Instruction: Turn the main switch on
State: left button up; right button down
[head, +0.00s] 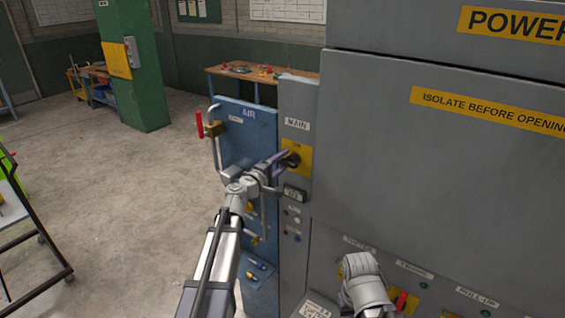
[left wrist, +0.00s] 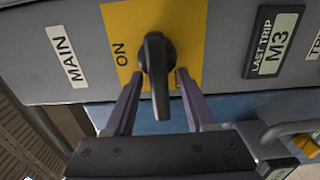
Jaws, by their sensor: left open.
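The main switch is a black rotary handle (left wrist: 157,75) on a yellow plate (left wrist: 190,20) under the MAIN label. In the left wrist view the handle points down, at right angles to the ON mark at the plate's left. In the head view the yellow plate (head: 303,160) is on the grey narrow panel, and my left gripper (head: 284,157) is at it, partly covering the handle. In the left wrist view my open left gripper (left wrist: 159,78) has one finger on each side of the handle, with visible gaps. I cannot see my right gripper's fingers.
A LAST TRIP display (left wrist: 274,42) reads M3. A blue AIR panel (head: 247,135) with a red-handled valve (head: 199,125) stands left of the switch. The large grey POWER cabinet (head: 420,160) fills the right. Open floor (head: 120,200) lies to the left.

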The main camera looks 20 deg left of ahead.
pick_arm(q)
jog(key=shift+s, duration=0.1)
grip_shut()
dwell(0.3)
jog(key=shift+d, duration=0.15)
dwell(0.9)
